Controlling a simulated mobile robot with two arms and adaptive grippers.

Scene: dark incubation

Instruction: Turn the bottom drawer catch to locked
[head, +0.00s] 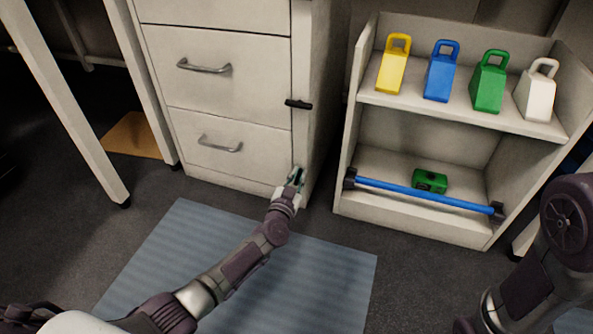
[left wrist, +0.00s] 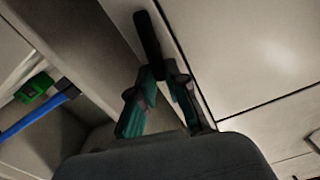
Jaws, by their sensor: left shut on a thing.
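The bottom drawer catch (left wrist: 147,35) is a black bar on the narrow side strip (left wrist: 125,20) of the cabinet. In the left wrist view it runs roughly along the strip, slightly tilted. My left gripper (left wrist: 156,77) is shut on one end of it. In the head view the left gripper (head: 296,176) is low at the cabinet's front corner and mostly hides this catch. The bottom drawer (head: 225,160) looks closed. My right gripper is out of view; only part of the right arm shows.
An upper black catch (head: 298,104) lies roughly horizontal. To the right, a shelf unit (head: 415,218) holds yellow, blue, green and white weights, with a blue bar (head: 425,193) and a green block (head: 430,181) below. A blue-grey mat (head: 330,272) covers the floor in front.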

